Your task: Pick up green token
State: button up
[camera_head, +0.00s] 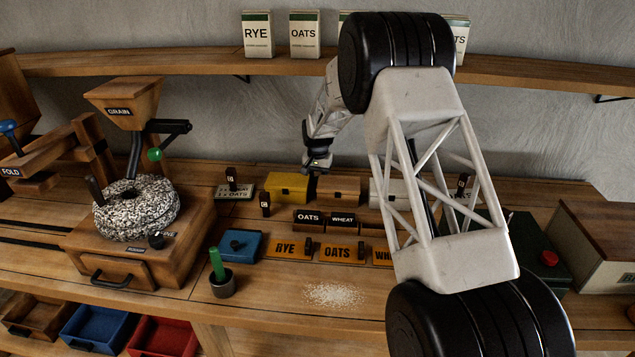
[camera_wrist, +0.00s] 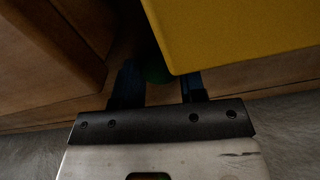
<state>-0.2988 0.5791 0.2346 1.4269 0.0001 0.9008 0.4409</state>
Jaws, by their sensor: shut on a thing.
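My gripper (camera_head: 317,168) is at the back of the bench, just above and behind the gap between a yellow box (camera_head: 288,187) and a wooden box (camera_head: 338,190). In the wrist view its two dark fingers (camera_wrist: 160,88) are shut on a small rounded green thing, the green token (camera_wrist: 156,71). Only a dark green part of the token shows; the yellow box (camera_wrist: 235,35) covers some of the view close by. In the head view I cannot make out the token.
A stone mill (camera_head: 135,209) with a grain hopper stands at left. Labelled wooden blocks (camera_head: 342,222), orange plates (camera_head: 341,252), a blue box (camera_head: 239,245) and a cup (camera_head: 222,284) with a green handle stand in front. A shelf (camera_head: 180,62) runs above. My arm hides the right middle.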

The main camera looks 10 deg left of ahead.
jog(key=shift+r, duration=0.1)
dwell(0.3)
jog(key=shift+s+r, duration=0.4)
jog(key=shift+r, duration=0.05)
notch_tip(320, 180, up, 5)
jog(key=shift+r, duration=0.2)
jog(key=shift+s+r, duration=0.15)
jog(key=shift+r, duration=0.15)
jog(key=s, duration=1.9)
